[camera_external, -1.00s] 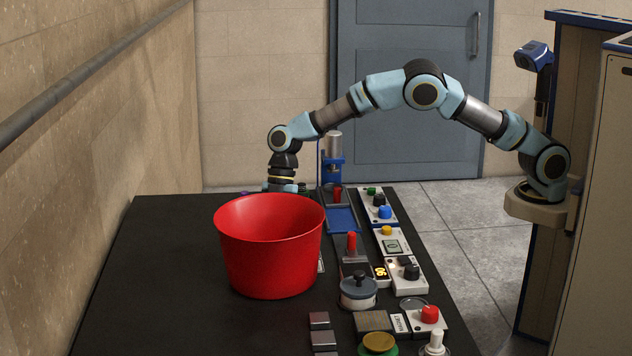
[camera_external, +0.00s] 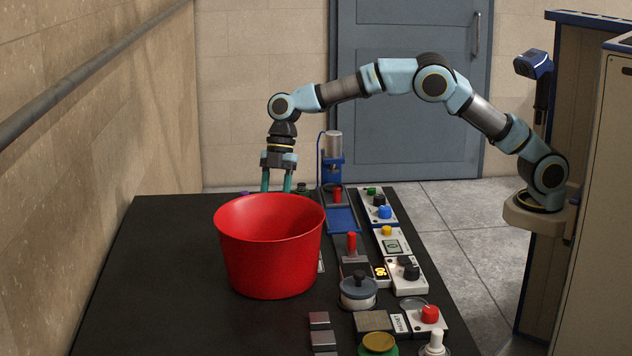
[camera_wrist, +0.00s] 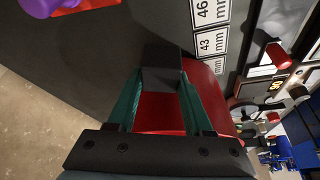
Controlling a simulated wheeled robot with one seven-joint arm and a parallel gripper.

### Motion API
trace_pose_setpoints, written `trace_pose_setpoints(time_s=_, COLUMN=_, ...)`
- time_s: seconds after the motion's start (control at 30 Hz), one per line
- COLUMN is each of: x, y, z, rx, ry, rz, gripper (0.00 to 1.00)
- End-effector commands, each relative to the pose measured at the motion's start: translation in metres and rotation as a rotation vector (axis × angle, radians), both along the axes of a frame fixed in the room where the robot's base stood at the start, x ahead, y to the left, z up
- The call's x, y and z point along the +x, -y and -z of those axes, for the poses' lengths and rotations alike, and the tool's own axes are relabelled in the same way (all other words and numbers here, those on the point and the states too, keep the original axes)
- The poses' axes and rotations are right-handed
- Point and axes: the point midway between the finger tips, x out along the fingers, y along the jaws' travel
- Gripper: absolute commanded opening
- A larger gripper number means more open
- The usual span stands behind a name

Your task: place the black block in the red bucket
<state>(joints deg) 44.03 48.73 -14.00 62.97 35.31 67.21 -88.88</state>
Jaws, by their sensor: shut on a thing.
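The red bucket (camera_external: 268,255) stands upright on the black table, its open top facing up. My gripper (camera_external: 276,188) is above the table at the bucket's far side, fingers pointing down. Its fingertips are hidden behind the bucket's far rim in the external view. In the wrist view my gripper (camera_wrist: 162,88) has its green fingers shut on the black block (camera_wrist: 163,72), which sits between the tips. Part of the red bucket (camera_wrist: 205,90) shows beside and behind the fingers there.
A row of devices with knobs, including a blue stand press (camera_external: 332,160) and a lidded pot (camera_external: 358,290), lines the right of the bucket. Small grey blocks (camera_external: 320,320) lie in front. A purple item (camera_wrist: 62,8) is in the wrist view. The table's left side is clear.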

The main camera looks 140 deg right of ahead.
Motion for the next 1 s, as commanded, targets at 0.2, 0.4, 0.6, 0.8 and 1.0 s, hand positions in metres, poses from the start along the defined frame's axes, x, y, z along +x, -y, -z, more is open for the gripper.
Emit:
trace_pose_setpoints(time_s=0.2, x=0.000, y=0.001, z=-0.043, rx=-0.004, ry=0.005, rz=0.000, gripper=0.00)
trace_pose_setpoints(time_s=0.4, x=0.000, y=0.001, z=-0.112, rx=-0.006, ry=0.006, rz=0.000, gripper=0.00)
trace_pose_setpoints(time_s=0.6, x=0.000, y=0.001, z=-0.156, rx=-0.002, ry=0.002, rz=0.000, gripper=0.00)
trace_pose_setpoints(time_s=0.8, x=0.025, y=-0.015, z=-0.169, rx=0.002, ry=-0.009, rz=-0.115, gripper=0.00)
trace_pose_setpoints(time_s=1.0, x=0.049, y=-0.031, z=-0.168, rx=0.001, ry=-0.010, rz=-0.242, gripper=0.00)
